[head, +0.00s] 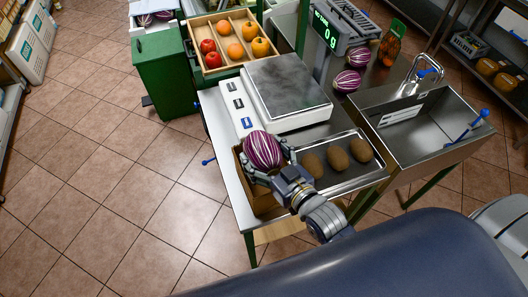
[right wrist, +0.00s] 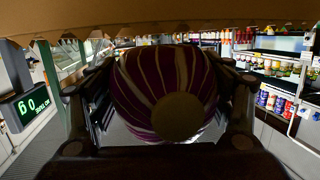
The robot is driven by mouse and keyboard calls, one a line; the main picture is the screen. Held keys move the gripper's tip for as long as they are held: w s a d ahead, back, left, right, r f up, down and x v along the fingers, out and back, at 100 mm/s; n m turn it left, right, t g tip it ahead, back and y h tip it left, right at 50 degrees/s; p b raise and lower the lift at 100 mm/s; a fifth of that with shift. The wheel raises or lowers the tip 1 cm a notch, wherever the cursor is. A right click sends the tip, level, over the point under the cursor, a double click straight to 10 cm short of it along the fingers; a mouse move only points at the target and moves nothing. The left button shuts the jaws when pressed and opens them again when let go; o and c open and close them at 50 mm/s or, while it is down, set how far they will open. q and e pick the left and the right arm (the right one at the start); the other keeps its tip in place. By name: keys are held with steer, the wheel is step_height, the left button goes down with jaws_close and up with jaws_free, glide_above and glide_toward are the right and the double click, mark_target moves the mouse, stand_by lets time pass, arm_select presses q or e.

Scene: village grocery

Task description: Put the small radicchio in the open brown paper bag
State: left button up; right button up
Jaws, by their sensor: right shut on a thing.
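A purple radicchio with white stripes (head: 263,150) is held in my right gripper (head: 266,165), whose fingers are closed around its sides. It also fills the middle of the right wrist view (right wrist: 168,85). The brown paper bag (head: 262,204) stands at the near left corner of the metal table, below and around the gripper, partly hidden by the gripper and the radicchio. Its jagged brown rim (right wrist: 150,25) crosses the top of the right wrist view. I cannot tell how far the radicchio is inside the bag. My left gripper is not in view.
A metal tray with three brown kiwis (head: 338,158) lies right of the bag. A scale (head: 288,85) stands behind it. Two other radicchios (head: 347,81) lie behind the tray, near the sink (head: 425,125). A wooden fruit crate (head: 213,72) is at the back left.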

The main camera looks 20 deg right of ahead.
steer(key=o, duration=1.4)
steer(key=shift+c, duration=0.2)
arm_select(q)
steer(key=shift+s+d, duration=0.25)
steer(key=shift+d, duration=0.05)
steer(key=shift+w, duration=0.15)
arm_select(e)
steer(key=shift+s, duration=0.15)
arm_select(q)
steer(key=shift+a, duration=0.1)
arm_select(e)
steer(key=v, duration=1.1)
steer(key=shift+s+d, duration=0.2)
steer(key=shift+s, duration=0.15)
steer(key=shift+r, duration=0.1)
